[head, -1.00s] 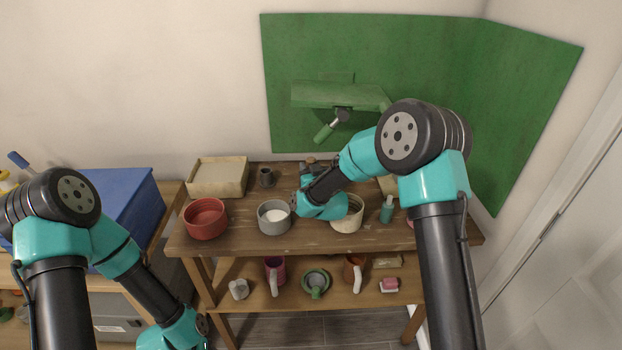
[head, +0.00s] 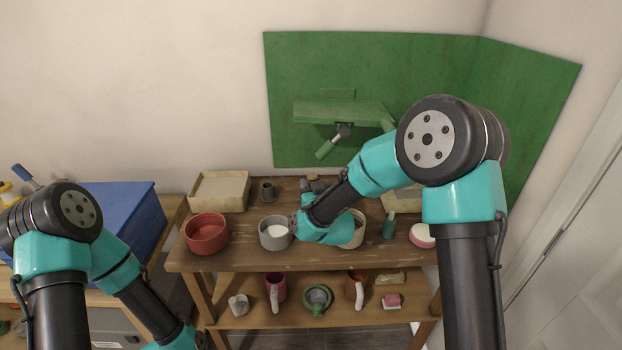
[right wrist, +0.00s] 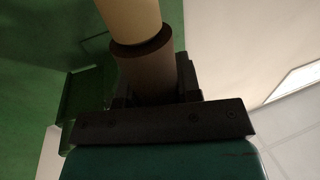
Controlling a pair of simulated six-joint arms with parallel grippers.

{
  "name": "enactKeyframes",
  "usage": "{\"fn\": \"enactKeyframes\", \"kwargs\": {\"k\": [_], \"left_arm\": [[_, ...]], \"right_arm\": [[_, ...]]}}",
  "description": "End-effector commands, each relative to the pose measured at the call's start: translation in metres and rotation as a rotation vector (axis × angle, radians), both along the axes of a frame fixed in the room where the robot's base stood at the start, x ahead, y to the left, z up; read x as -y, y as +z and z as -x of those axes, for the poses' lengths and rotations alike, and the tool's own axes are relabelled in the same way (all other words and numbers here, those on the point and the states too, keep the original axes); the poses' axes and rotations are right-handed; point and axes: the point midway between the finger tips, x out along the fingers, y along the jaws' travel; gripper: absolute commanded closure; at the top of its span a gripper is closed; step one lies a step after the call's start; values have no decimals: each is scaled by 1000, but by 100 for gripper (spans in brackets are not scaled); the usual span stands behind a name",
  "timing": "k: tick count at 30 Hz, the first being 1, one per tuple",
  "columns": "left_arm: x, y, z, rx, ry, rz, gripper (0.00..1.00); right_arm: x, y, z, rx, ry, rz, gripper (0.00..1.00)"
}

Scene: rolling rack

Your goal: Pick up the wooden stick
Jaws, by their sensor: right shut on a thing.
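The wooden stick (right wrist: 130,18) shows in the right wrist view as a tan cylinder with a brown lower section. The brown section sits at the dark jaws of my right gripper (right wrist: 152,88), which is shut on it. The tan part runs up out of the picture. In the head view my right gripper (head: 312,187) is a small dark shape above the back of the wooden table, partly hidden by my forearm. A small tan bit shows there, too small to make out well. My left arm reaches down to the bottom edge, and its gripper is out of view.
The table (head: 240,258) holds a red bowl (head: 206,235), a grey pot (head: 274,234), a beige box (head: 220,191), a dark cup (head: 267,190) and a teal bottle (head: 388,227). Mugs stand on the lower shelf (head: 245,318). A green panel (head: 400,75) with a ledge rises behind.

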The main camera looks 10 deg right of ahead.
Motion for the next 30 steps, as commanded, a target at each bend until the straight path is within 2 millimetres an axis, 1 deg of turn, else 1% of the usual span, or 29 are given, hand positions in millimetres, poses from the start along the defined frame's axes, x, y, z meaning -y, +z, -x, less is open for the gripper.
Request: {"fn": "enactKeyframes", "kwargs": {"k": [1, 6, 9, 12, 15, 18, 30], "left_arm": [[0, 0, 0, 0, 0, 0, 57], [0, 0, 0, 0, 0, 0, 57], [0, 0, 0, 0, 0, 0, 57], [0, 0, 0, 0, 0, 0, 57], [0, 0, 0, 0, 0, 0, 57], [0, 0, 0, 0, 0, 0, 57], [0, 0, 0, 0, 0, 0, 57]], "right_arm": [[-3, 2, 14, -1, 3, 1, 92], [-10, 5, 54, -1, 2, 1, 92], [-12, 7, 71, 1, 2, 1, 92], [-14, 8, 83, -1, 1, 0, 92], [-15, 9, 90, 1, 1, 0, 92], [-15, 9, 92, 1, 0, 0, 92], [-15, 9, 92, 0, 0, 0, 92]]}}
